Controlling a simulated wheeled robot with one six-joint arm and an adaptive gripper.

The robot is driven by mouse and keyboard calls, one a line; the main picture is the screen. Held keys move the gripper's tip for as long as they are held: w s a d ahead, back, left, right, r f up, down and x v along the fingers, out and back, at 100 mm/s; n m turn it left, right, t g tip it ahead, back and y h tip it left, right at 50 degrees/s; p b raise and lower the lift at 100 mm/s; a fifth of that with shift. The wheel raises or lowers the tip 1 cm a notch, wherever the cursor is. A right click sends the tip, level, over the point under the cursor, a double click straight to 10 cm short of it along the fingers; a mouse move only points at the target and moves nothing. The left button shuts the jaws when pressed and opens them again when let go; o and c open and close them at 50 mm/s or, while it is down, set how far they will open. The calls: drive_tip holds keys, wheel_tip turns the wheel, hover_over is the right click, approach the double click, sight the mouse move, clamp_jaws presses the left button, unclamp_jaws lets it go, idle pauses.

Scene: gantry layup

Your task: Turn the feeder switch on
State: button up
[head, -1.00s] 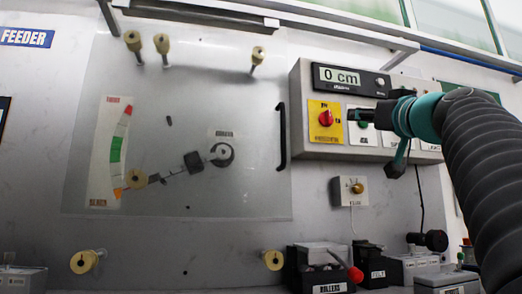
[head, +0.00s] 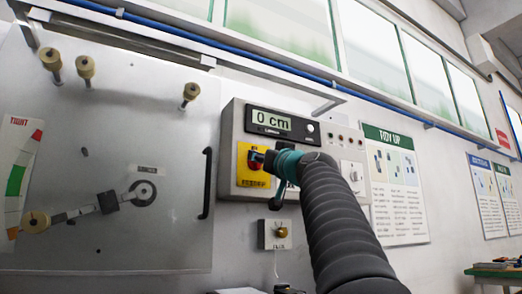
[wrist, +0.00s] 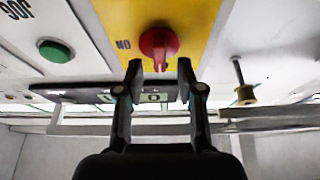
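The feeder switch is a red rotary knob on a yellow plate (head: 252,178) labelled FEEDER. In the head view my gripper (head: 262,160) is in front of the plate and covers most of the knob. In the wrist view the red knob (wrist: 158,43) shows clearly on its yellow plate (wrist: 203,22), and its grip bar is roughly upright. "ON" is printed upside down left of it. My gripper (wrist: 160,68) is open, one fingertip on each side of the bar's lower end. Gaps show on both sides; I cannot tell the exact depth.
The control box (head: 227,150) carries a display (head: 270,122) reading 0 cm. A green button (wrist: 55,51) is left in the wrist view.

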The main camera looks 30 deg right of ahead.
drive_tip(key=shift+w+r, duration=0.1)
drive_tip(key=shift+w, duration=0.2)
clamp_jaws()
drive_tip(key=shift+m, duration=0.4)
drive_tip(key=m+g+h+p, duration=0.1)
drive_tip(key=m+h+p, duration=0.1)
drive_tip(key=m, duration=0.5)
drive_tip(key=m+g+h+p, duration=0.2)
drive_tip(key=m+h+p, duration=0.1)
drive_tip(key=m, duration=0.4)
drive_tip(key=m+g+h+p, duration=0.2)
drive_tip(key=m+p, duration=0.2)
drive_tip(key=m, duration=0.3)
drive_tip(key=shift+d+f, duration=0.4)
drive_tip(key=shift+m+g, duration=0.3)
drive_tip(key=shift+m, duration=0.1)
